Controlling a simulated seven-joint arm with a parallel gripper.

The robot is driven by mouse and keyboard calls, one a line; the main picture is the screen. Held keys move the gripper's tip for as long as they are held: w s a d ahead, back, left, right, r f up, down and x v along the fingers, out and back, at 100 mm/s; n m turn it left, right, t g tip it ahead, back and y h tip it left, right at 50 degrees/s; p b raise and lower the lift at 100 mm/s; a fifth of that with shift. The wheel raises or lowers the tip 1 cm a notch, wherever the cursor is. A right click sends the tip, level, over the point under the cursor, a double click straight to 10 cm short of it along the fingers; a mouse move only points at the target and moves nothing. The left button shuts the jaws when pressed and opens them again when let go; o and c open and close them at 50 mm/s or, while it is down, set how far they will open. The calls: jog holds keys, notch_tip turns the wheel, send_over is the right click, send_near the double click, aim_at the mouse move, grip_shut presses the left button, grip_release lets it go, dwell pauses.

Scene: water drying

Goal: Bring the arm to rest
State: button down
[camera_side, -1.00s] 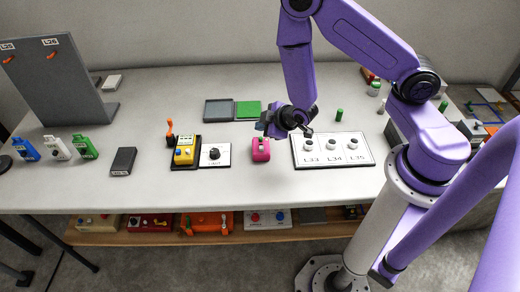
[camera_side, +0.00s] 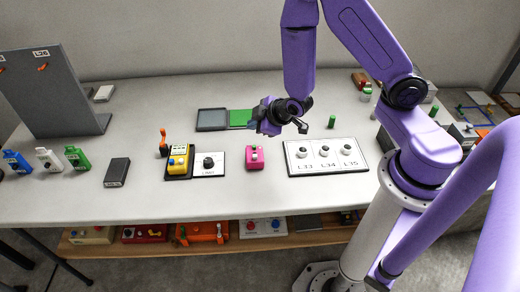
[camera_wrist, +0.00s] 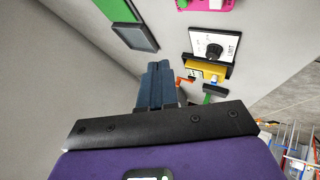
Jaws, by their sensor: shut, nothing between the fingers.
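My gripper (camera_side: 258,117) hangs in the air above the middle of the table in the side view, its dark fingers pointing left. It is near the grey and green pads, above and behind the pink block (camera_side: 255,157). In the wrist view my gripper (camera_wrist: 160,68) shows its blue-grey fingers shut together with nothing between them. The purple arm is bent, with its forearm dropping from above to the wrist.
The table (camera_side: 220,192) holds a grey pad (camera_side: 211,119), a green pad (camera_side: 240,118), a yellow device (camera_side: 178,160), a dial plate (camera_side: 208,163) and a white panel with three knobs (camera_side: 326,154). A tall grey board (camera_side: 62,90) stands left. Much front table surface is clear.

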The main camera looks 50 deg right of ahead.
jog(key=s+a+r+n+g+y, duration=0.2)
jog(key=s+a+r+g+y, duration=0.4)
jog(key=s+a, duration=0.5)
jog(key=s+d+r+n+g+h, duration=0.1)
jog(key=s+d+r+h, duration=0.1)
jog(key=s+d+r, duration=0.2)
jog(key=s+d+r+n+g+h, duration=0.1)
jog(key=s+d+r+h, duration=0.2)
jog(key=s, duration=0.8)
notch_tip(320, 180, up, 3)
jog(key=shift+d+r+g, duration=0.2)
jog(key=shift+d+g, duration=0.1)
jog(key=shift+d, duration=0.9)
